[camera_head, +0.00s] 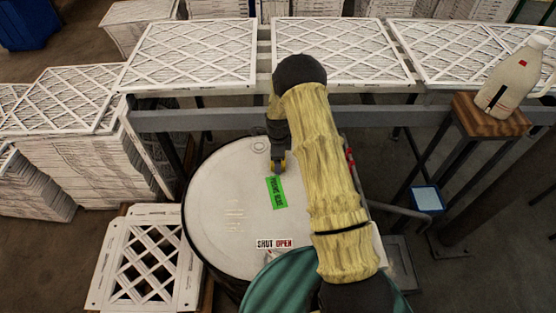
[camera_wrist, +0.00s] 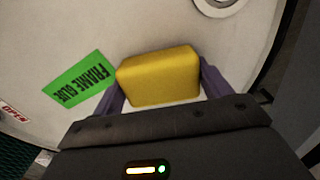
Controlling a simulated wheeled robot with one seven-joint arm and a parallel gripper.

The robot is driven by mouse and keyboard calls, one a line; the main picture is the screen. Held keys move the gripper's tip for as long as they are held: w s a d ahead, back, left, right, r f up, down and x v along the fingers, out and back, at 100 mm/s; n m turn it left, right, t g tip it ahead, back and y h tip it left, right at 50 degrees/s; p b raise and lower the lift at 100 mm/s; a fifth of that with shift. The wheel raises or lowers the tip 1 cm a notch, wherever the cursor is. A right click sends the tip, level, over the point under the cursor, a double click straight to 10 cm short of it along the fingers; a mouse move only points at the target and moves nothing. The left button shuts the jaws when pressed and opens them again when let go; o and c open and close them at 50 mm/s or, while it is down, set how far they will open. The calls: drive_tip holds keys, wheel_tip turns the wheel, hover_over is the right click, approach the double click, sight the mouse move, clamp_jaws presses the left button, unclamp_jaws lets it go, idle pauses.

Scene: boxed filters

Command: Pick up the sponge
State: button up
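The sponge (camera_wrist: 158,78) is a yellow block with rounded edges, seen large in the wrist view. It lies between the two purple fingers of my gripper (camera_wrist: 163,88), one finger close along each short side. I cannot tell whether both fingers press on it or whether it rests on the lid. In the head view my gripper (camera_head: 277,163) points down over the pale round drum lid (camera_head: 225,190), above the upper end of a green label. Only small yellow patches show there, and the gripper mostly hides the sponge.
The green "FRAME GLUE" label (camera_wrist: 80,79) lies on the lid beside the sponge. A "SHUT OPEN" label (camera_head: 274,244) is near the lid's front. A grey rail (camera_head: 220,119) and filter stacks (camera_head: 190,55) stand behind. A bottle (camera_head: 513,75) stands on a wooden stool (camera_head: 490,118) at right.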

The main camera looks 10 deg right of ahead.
drive_tip(key=shift+c, duration=1.2)
wheel_tip(320, 180, up, 10)
drive_tip(key=b, duration=0.3)
